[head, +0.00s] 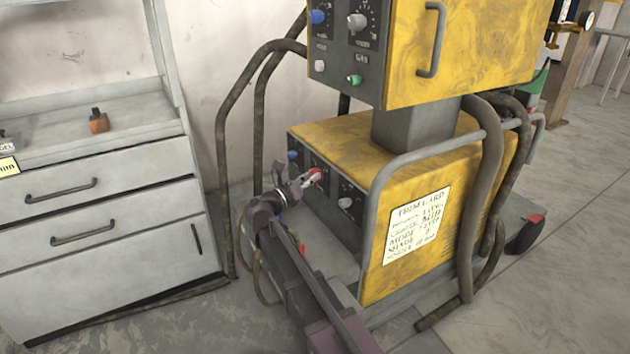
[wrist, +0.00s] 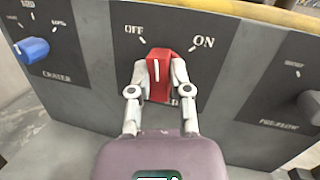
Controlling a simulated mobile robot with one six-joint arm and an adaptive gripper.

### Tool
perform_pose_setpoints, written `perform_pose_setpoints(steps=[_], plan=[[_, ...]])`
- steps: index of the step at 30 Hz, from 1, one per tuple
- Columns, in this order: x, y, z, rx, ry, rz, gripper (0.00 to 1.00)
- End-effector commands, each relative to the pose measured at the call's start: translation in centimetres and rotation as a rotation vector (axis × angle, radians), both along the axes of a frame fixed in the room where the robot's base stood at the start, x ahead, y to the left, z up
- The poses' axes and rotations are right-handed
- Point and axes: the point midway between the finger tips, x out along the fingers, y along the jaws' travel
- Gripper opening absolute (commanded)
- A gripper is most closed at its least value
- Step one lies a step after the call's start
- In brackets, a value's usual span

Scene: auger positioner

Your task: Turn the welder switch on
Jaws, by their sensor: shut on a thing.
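The red welder switch (wrist: 158,76) is on the dark front panel of the lower yellow welder (head: 370,140), and it also shows in the head view (head: 317,174). In the wrist view, OFF is printed above left of it and ON above right. Its white mark stands nearly upright in the picture, between the two labels. My gripper (wrist: 158,72) is shut on the switch, one finger on each side; in the head view it reaches the panel from below left (head: 308,180). The fingers hide part of the label below the switch.
A blue knob (wrist: 33,49) is left of the switch and a dark knob (wrist: 310,107) is right. A second yellow unit (head: 470,45) stands above. Cables (head: 225,170) hang behind. A grey drawer cabinet (head: 100,230) stands left, with floor between.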

Motion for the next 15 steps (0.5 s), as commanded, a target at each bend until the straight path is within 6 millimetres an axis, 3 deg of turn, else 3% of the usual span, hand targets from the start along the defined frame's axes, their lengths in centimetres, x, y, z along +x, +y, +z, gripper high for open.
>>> perform_pose_setpoints(steps=[15], plan=[[-0.10, 0.31, -0.22, 0.161, -0.232, 0.006, 0.00]])
